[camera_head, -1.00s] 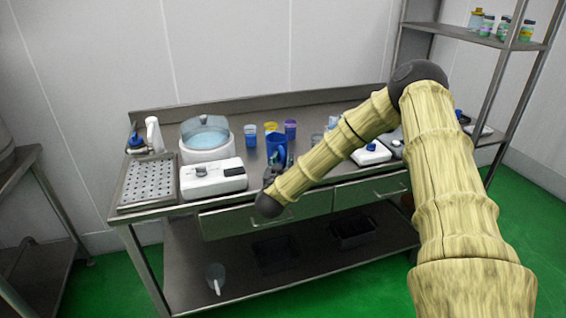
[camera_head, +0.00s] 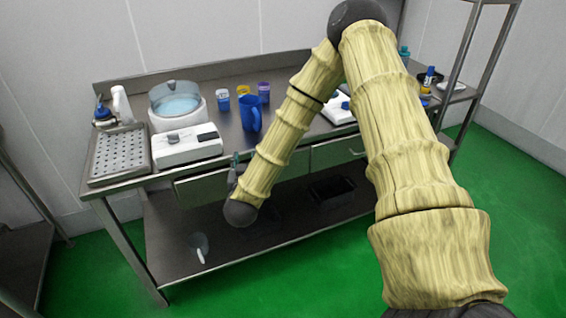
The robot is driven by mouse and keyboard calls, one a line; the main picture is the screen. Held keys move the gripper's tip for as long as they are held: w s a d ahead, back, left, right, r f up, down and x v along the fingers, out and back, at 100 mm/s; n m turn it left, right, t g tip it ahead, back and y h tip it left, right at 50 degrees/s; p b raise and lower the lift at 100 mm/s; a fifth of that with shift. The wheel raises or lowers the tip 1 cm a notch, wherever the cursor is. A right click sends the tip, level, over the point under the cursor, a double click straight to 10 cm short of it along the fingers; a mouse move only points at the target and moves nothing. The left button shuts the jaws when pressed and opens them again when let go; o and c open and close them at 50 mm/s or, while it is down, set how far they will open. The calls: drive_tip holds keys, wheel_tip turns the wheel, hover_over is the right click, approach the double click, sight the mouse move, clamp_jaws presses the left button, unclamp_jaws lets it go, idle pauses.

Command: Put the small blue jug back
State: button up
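The small blue jug (camera_head: 250,114) stands upright on the steel table, in front of the small cups, with its handle towards the right front. My gripper (camera_head: 236,160) is small and dark in the view, at the table's front edge, below and left of the jug. A gap shows between it and the jug. Its fingers are too small to show whether they are open or shut. I see nothing in it.
A white device (camera_head: 186,148), a perforated tray (camera_head: 120,155) and a round bath with a clear lid (camera_head: 177,108) fill the table's left. Blue, yellow and purple cups (camera_head: 264,91) stand behind the jug.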

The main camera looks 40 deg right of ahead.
drive_tip(key=s+a+f+n+g+y, duration=0.2)
drive_tip(key=s+a+f+y, duration=0.15)
drive_tip(key=s+f, duration=0.35)
drive_tip(key=s+a+f+n+g+y, duration=0.1)
drive_tip(key=s+a+f+g+y, duration=0.1)
drive_tip(key=s+a+f, duration=0.5)
drive_tip(key=s+a+f+n+g+y, duration=0.2)
drive_tip(key=s+f+y, duration=0.1)
drive_tip(key=f, duration=0.7)
drive_tip(key=s+f+g, duration=0.3)
drive_tip(key=s+g, duration=0.1)
drive_tip(key=s, duration=0.9)
drive_tip(key=s+a+f+n+g, duration=0.1)
drive_tip(key=s+f+g, duration=0.3)
drive_tip(key=s, duration=0.8)
drive_tip(key=shift+s+a+f+y, duration=0.15)
drive_tip(key=shift+s+a+y, duration=0.1)
drive_tip(key=shift+s+y, duration=0.1)
